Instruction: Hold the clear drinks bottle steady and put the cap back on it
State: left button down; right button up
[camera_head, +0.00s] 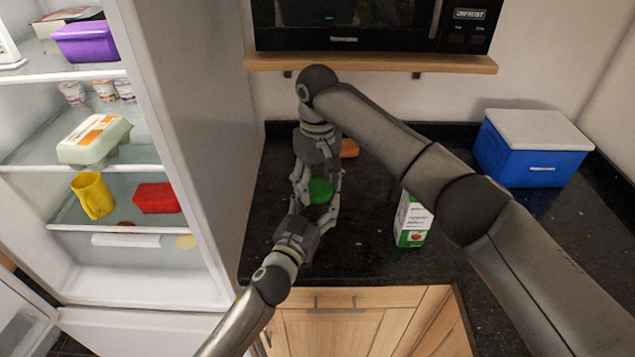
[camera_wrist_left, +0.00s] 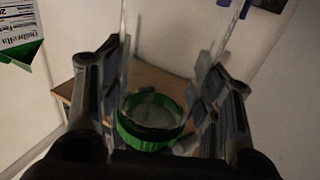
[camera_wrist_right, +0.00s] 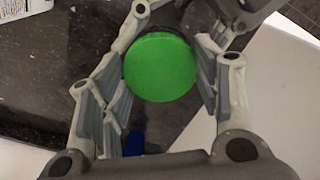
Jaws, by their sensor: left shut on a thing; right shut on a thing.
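The clear bottle (camera_wrist_left: 180,50) shows in the left wrist view as transparent walls between the fingers of my left gripper (camera_wrist_left: 165,100), which is shut on it. The green cap (camera_wrist_right: 161,66) is a round disc between the fingers of my right gripper (camera_wrist_right: 160,68), which is shut on it. In the head view the cap (camera_head: 319,190) lies between both hands, the left gripper on the near side and the right on the far side. The cap (camera_wrist_left: 150,120) is at the bottle's end. I cannot tell whether it is seated or apart. Fingers hide most of the bottle.
A white and green carton (camera_head: 411,222) stands right of the hands on the dark counter (camera_head: 370,255). An orange item (camera_head: 349,148) lies behind them. A blue cooler box (camera_head: 533,155) stands back right. The open fridge (camera_head: 200,110) bounds the left. A wooden shelf (camera_head: 375,64) is above.

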jog(key=o, duration=1.1)
jog(key=shift+r, duration=2.3)
jog(key=shift+c, duration=0.2)
jog(key=shift+r+n, duration=0.55)
jog(key=shift+n, duration=0.45)
notch_tip(320, 180, up, 2)
jog(key=n, duration=0.5)
jog(key=shift+r, duration=0.2)
